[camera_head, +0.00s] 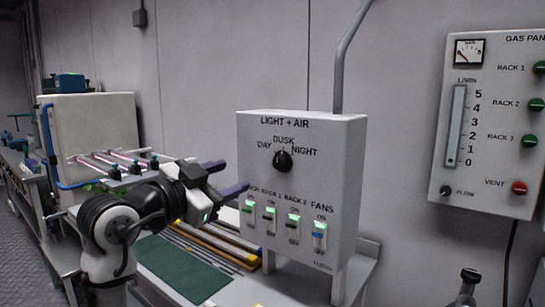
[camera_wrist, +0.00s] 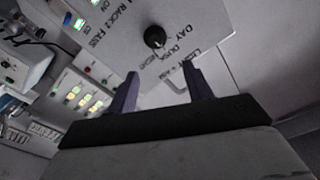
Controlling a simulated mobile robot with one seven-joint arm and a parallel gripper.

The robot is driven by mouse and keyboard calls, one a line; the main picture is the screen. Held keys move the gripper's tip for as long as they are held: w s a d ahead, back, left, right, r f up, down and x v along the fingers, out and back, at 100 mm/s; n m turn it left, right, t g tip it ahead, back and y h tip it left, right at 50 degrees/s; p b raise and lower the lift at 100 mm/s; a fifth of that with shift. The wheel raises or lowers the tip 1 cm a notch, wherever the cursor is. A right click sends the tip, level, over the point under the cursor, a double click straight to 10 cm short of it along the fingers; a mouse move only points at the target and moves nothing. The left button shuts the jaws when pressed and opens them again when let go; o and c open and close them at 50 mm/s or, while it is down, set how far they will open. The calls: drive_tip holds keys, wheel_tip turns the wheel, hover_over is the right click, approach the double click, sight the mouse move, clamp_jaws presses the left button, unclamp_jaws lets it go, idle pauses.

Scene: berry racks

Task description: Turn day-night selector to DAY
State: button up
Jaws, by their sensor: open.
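The day-night selector is a round black knob (camera_head: 283,160) on the white LIGHT + AIR box (camera_head: 345,190). DAY is printed to its left, DUSK above and NIGHT to its right. Its pointer seems to face up toward DUSK, but is too small to be sure. My gripper (camera_head: 235,176) is open and empty, left of the knob and in front of the box. In the wrist view the knob (camera_wrist: 155,38) lies beyond the two spread fingertips (camera_wrist: 161,72), roughly between them and apart from them. The labels appear rotated there.
Several switches (camera_head: 269,213) with lit green tops sit below the knob. A gas panel (camera_head: 498,120) with a gauge, green knobs and a red VENT knob hangs at the right. A green mat (camera_head: 185,270) and long bars (camera_head: 215,245) lie on the bench below my arm.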

sight(277, 163)
drive_tip(key=p+x, duration=0.1)
drive_tip(key=x, duration=0.3)
drive_tip(key=p+x, duration=0.1)
drive_tip(key=x, duration=0.3)
drive_tip(key=p+x, duration=0.2)
drive_tip(key=x, duration=0.2)
drive_tip(key=shift+w+d+f, duration=0.1)
drive_tip(key=shift+d+f, duration=0.15)
drive_tip(key=shift+d, duration=0.25)
drive_tip(key=shift+w+d+f, duration=0.1)
drive_tip(key=shift+w+d, duration=0.3)
drive_tip(key=shift+w, duration=0.1)
drive_tip(key=shift+c, duration=0.3)
drive_tip(key=c, duration=0.9)
